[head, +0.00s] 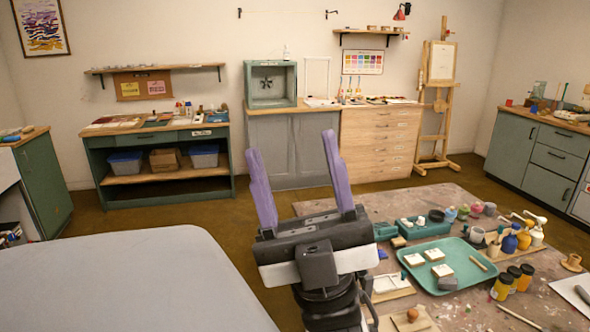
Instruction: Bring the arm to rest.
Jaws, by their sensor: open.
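My gripper (290,160) stands in the lower middle of the head view, with its two purple fingers pointing up and spread wide apart. It is open and nothing shows between the fingers. The gripper is raised at the left edge of the pigment table (385,205), and its body hides part of that edge. The lower part of my arm runs out of the bottom of the picture.
The table holds a green tray (465,290) with white tiles, teal bins (425,231), several jars and bottles, and a wooden stamp (412,315). A workbench (155,145), cabinets and an easel (438,95) line the far wall. Brown floor (180,217) lies open between.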

